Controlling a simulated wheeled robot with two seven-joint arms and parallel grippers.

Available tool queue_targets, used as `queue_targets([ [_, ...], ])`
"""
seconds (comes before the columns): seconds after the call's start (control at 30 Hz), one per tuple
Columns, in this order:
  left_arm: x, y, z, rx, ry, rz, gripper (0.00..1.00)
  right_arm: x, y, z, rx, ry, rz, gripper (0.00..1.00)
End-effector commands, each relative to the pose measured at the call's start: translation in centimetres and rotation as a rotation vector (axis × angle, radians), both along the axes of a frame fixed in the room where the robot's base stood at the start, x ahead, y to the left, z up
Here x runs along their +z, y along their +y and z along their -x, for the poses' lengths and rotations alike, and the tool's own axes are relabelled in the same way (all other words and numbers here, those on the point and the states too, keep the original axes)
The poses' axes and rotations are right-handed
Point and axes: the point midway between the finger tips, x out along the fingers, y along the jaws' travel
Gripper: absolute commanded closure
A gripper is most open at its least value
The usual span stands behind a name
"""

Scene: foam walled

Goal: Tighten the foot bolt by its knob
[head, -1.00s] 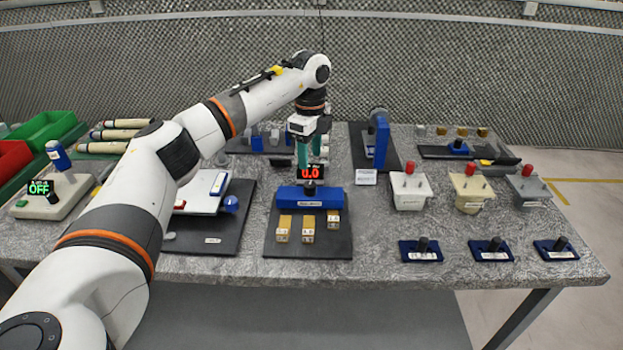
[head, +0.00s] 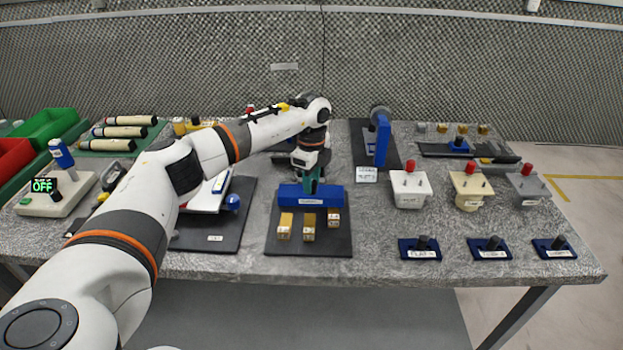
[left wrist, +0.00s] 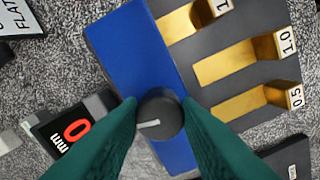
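A blue block (head: 311,199) lies across a dark base plate (head: 309,243). In the left wrist view, the block (left wrist: 135,50) carries a round dark knob (left wrist: 160,115) with a pale pointer line. My left gripper (head: 312,182) points down at the block from above. In the left wrist view, its two green fingers (left wrist: 160,106) stand on opposite sides of the knob, against its sides with no clear gap. The bolt below the knob is hidden. A small display (left wrist: 75,130) beside the block shows a red 0 and "mm". My right gripper is in neither view.
Several brass blocks (head: 309,228) with number labels sit on the plate in front of the blue block. A blue upright fixture (head: 382,140) stands behind right. White, cream and grey housings (head: 409,189) stand to the right. A device reading OFF (head: 43,185) is at left.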

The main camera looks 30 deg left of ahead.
Motion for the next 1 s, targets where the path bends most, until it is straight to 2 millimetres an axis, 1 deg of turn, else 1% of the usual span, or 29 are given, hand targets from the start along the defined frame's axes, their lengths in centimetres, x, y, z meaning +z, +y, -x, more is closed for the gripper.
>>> queue_targets([
  [0.03,0.02,-0.01,-0.01,0.0,0.0,0.0,0.78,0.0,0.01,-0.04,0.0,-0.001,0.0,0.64],
  [0.1,0.03,-0.01,-0.01,0.0,0.0,0.0,0.89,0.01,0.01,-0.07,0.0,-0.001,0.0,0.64],
  [0.13,0.04,-0.01,-0.01,0.0,0.0,0.0,0.93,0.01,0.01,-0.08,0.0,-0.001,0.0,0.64],
  [0.37,0.07,0.0,-0.01,-0.018,0.0,0.0,0.93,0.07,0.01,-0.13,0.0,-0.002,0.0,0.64],
  [0.57,0.12,0.0,0.0,-0.1,0.0,0.001,0.93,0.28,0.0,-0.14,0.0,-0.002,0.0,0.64],
  [0.77,0.15,0.0,0.01,-0.251,-0.001,0.001,0.93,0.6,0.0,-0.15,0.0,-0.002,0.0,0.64],
  [1.0,0.16,0.01,0.02,-0.479,-0.002,0.001,0.93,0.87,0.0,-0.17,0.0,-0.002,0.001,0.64],
])
